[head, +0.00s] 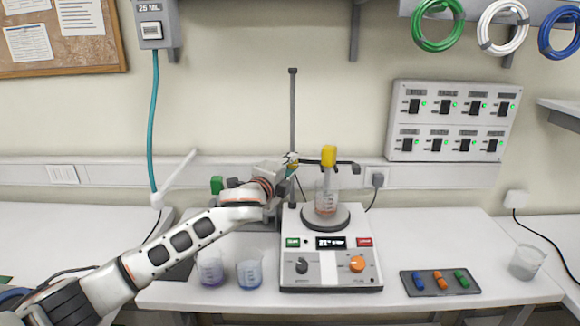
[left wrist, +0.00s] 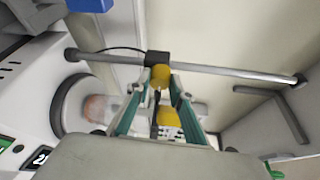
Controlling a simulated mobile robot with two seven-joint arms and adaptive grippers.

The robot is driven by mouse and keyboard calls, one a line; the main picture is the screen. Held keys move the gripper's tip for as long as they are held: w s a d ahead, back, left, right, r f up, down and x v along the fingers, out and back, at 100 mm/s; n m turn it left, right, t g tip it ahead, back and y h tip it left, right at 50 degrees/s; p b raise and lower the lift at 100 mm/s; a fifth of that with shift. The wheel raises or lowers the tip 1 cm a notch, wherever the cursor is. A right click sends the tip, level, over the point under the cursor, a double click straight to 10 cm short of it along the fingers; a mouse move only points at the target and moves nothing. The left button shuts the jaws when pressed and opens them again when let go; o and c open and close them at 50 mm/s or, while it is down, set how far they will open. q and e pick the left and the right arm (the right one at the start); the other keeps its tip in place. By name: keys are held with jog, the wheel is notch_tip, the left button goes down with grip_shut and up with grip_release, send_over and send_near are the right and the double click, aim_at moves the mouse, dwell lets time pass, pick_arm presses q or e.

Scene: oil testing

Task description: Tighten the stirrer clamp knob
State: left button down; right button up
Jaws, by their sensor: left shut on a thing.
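The stirrer stand (head: 292,110) is a thin upright grey pole behind a white hotplate unit (head: 330,270). A yellow clamp knob (left wrist: 160,76) sits on a black clamp block (left wrist: 158,58) on the pole in the left wrist view. My left gripper (head: 287,162) reaches the clamp from the left; its teal fingers are shut on the knob (left wrist: 157,88). In the head view the gripper mostly hides the knob. A yellow stirrer head (head: 328,156) hangs from the clamp's side arm over a glass beaker (head: 326,197) on the plate. My right gripper is not in view.
Two beakers with bluish liquid (head: 249,273) stand left of the hotplate, below my left arm. A dark tray (head: 440,282) with coloured pieces and a clear beaker (head: 526,262) stand to the right. A switch panel (head: 452,122) is on the wall.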

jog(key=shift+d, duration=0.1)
pick_arm(q)
jog(key=shift+m, duration=0.3)
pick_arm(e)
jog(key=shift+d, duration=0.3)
pick_arm(q)
jog(key=c, duration=1.8)
grip_release()
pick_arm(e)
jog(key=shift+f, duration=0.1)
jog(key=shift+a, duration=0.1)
pick_arm(q)
jog(key=v, duration=1.2)
jog(key=shift+r, duration=0.2)
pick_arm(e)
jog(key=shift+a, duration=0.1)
